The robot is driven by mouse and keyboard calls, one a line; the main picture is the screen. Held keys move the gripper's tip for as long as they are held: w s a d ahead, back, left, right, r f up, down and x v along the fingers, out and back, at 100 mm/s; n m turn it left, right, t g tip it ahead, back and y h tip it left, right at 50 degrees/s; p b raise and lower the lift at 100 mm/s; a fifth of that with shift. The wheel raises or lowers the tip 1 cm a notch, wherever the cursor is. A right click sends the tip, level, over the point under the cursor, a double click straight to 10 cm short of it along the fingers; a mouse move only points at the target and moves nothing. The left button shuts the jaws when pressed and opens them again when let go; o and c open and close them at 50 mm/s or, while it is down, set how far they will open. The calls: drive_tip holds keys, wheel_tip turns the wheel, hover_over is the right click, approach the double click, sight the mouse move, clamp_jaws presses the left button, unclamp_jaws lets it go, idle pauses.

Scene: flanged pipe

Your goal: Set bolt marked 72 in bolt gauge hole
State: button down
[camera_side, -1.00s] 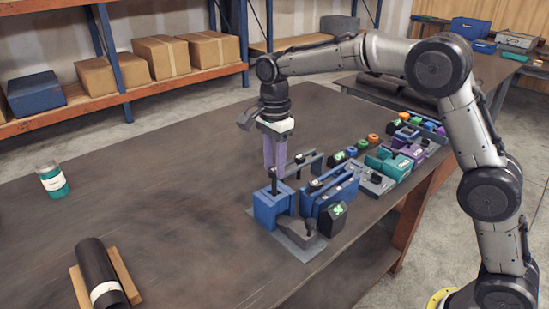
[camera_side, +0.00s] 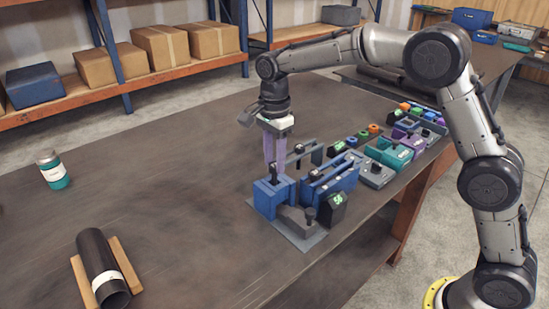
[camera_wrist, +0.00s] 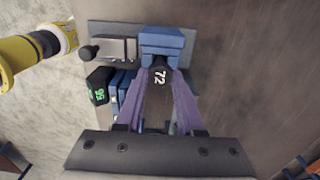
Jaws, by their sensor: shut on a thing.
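My gripper (camera_side: 274,160), with purple fingers, points down over the blue gauge block (camera_side: 270,200) at the near end of the row of fixtures. It is shut on a dark bolt whose head reads 72 in the wrist view (camera_wrist: 160,76). The fingers (camera_wrist: 165,95) flank the bolt head there. The blue block also shows beyond the bolt in the wrist view (camera_wrist: 168,38). The bolt's lower end is at the block's top; the hole is hidden, so I cannot tell how deep the bolt sits.
A grey block with a dark knob (camera_side: 300,217) and a dark box with a green display (camera_side: 333,207) stand beside the gauge. More fixtures run up the right edge. A dark pipe (camera_side: 103,265) lies on wooden supports at left, near a teal jar (camera_side: 53,170). The middle table is clear.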

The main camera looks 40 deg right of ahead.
sight(274, 165)
drive_tip(key=shift+f, duration=1.6)
idle(0.3)
drive_tip(key=shift+c, duration=2.2)
unclamp_jaws()
drive_tip(key=shift+o, duration=0.2)
drive_tip(key=o, duration=0.4)
drive_tip(key=shift+c, duration=0.2)
drive_tip(key=shift+r, duration=0.1)
drive_tip(key=shift+r, duration=3.4)
